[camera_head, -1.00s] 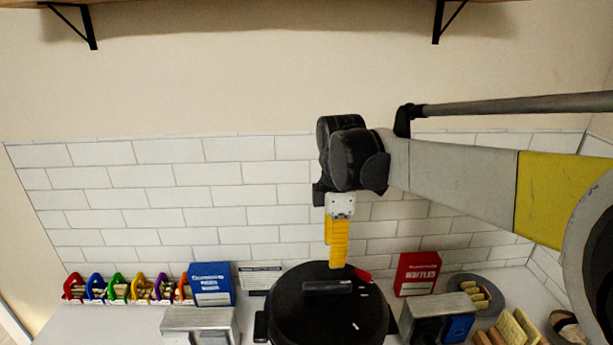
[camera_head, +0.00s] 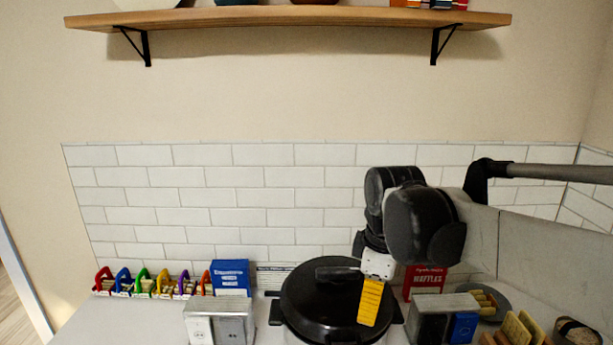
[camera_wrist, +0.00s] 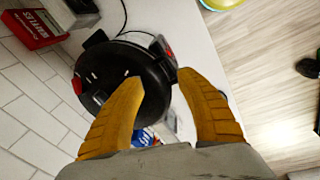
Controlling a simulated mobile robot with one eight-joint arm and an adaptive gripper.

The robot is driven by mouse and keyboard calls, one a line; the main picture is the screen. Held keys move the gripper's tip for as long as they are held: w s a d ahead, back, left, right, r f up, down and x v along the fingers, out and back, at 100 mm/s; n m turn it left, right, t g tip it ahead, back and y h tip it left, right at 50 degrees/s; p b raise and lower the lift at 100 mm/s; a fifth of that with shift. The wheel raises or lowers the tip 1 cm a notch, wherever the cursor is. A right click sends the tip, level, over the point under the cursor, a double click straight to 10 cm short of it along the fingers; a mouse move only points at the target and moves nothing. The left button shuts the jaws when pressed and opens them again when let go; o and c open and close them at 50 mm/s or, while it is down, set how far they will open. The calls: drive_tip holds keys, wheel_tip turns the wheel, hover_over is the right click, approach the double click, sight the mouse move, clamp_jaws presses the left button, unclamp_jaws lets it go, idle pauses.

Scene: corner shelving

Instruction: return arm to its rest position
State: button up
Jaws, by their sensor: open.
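My gripper (camera_head: 370,303) has yellow fingers and points down in front of the black round appliance (camera_head: 310,300) on the counter, overlapping its right part in the head view. In the wrist view my gripper (camera_wrist: 165,105) shows its two yellow fingers spread apart with nothing between them. The black lidded appliance (camera_wrist: 130,72) lies beyond the fingers there, and I cannot tell the exact gap. My arm reaches in from the right, bent at the dark wrist joints.
A red waffles box (camera_head: 425,278) stands behind the gripper. A blue box (camera_head: 230,275) and colourful racks (camera_head: 145,284) stand left. Metal toasters flank the appliance, one at left (camera_head: 219,320). A wooden shelf (camera_head: 290,17) hangs above. The wall between is clear.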

drive_tip(key=s+d+f+m+t+b, duration=0.2)
drive_tip(key=s+d+f+m+b, duration=0.1)
drive_tip(key=s+f+m+b, duration=0.4)
drive_tip(key=s+d+f+m+t+b, duration=0.3)
drive_tip(key=s+f+m+b, duration=0.3)
drive_tip(key=f, duration=0.7)
drive_tip(key=shift+s+d+f+m+t+b, duration=0.35)
drive_tip(key=shift+s+b, duration=0.25)
drive_tip(key=shift+b, duration=0.6)
